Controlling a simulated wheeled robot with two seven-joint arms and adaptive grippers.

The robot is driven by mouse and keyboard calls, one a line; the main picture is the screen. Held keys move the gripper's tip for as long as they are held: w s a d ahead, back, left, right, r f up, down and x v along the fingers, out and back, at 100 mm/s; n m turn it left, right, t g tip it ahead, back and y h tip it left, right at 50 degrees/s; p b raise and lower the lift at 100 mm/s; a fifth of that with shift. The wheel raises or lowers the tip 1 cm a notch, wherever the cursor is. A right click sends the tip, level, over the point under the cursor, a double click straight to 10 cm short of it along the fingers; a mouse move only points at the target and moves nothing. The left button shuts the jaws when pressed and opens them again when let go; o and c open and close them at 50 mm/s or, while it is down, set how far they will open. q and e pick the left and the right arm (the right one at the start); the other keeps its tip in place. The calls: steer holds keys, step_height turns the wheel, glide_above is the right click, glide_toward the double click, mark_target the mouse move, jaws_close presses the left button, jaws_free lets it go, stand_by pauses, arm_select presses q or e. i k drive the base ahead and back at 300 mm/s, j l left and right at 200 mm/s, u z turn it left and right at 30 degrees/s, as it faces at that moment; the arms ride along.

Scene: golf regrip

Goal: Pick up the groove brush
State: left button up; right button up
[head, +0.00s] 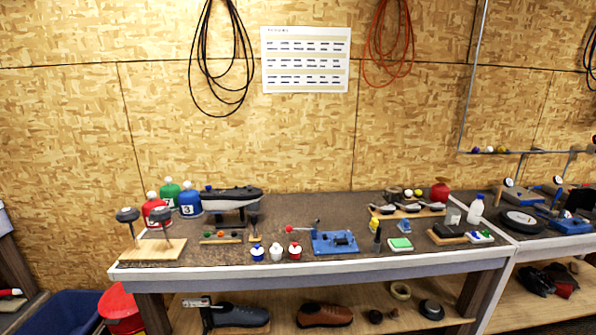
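I cannot make out for certain which small item is the groove brush. Small candidates on the workbench (340,262) are a blue, white and green item (480,236) at the right, a dark upright item (377,241) and a green-and-white block (400,244) right of centre. None of them is held. Neither of my grippers is in view.
A blue fixture plate (335,242) sits mid-bench beside several small capped pots (276,253). A wooden board with two upright posts (152,250) and numbered bottles (190,204) stand left. A white bottle (475,210) stands right. Shoes (240,316) lie on the lower shelf.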

mark_target(374, 222)
steer(key=l+u, duration=0.3)
steer(key=l, duration=1.15)
steer(key=i, duration=0.05)
